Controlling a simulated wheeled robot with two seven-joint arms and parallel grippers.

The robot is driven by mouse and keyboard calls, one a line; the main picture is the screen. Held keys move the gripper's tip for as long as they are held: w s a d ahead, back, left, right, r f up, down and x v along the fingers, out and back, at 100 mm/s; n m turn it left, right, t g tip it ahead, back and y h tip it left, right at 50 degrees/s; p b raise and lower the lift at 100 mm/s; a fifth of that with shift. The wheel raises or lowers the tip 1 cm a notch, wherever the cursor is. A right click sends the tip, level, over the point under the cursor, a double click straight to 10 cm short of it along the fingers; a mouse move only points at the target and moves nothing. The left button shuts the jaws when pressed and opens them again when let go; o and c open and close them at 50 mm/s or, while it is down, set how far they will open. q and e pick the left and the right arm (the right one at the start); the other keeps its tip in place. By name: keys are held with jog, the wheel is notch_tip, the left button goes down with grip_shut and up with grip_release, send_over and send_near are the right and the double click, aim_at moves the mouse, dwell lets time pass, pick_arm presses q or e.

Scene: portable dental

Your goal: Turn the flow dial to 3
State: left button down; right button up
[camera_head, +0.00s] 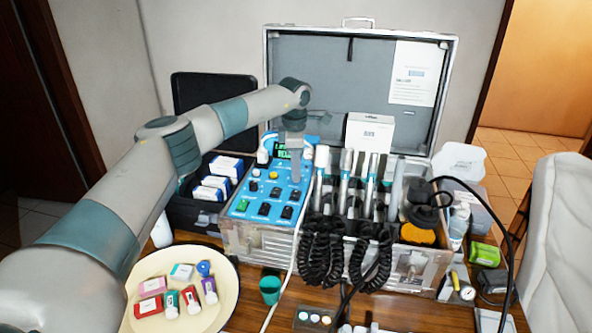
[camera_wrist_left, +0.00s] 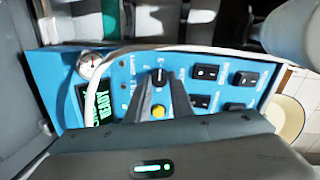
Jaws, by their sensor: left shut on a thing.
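The blue control panel (camera_head: 262,200) sits at the left of the open dental case. My left gripper (camera_head: 295,172) reaches down onto the panel's upper right part, and its body hides the dial in the head view. In the left wrist view, a black dial (camera_wrist_left: 158,76) with a white mark stands between the fingertips of my left gripper (camera_wrist_left: 159,86). The gripper is shut on this dial. The number its mark points to is too small to read. A green-lit display (camera_wrist_left: 92,103) shows on the panel; its text is not clear. My right gripper is not in view.
A yellow button (camera_wrist_left: 158,111) and several black switches (camera_wrist_left: 205,72) lie close to the fingers. A pale hose (camera_wrist_left: 100,75) crosses the panel. Handpieces with coiled black cords (camera_head: 345,250) stand right of the panel. A cream plate (camera_head: 225,300) with small boxes is at the front left.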

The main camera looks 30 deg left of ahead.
pick_arm(q)
jog(key=shift+w+r, duration=0.1)
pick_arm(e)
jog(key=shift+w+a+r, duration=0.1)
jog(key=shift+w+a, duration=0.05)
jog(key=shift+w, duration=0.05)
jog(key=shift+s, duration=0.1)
pick_arm(q)
jog(key=c, duration=1.6)
grip_release()
jog(key=shift+o, duration=0.2)
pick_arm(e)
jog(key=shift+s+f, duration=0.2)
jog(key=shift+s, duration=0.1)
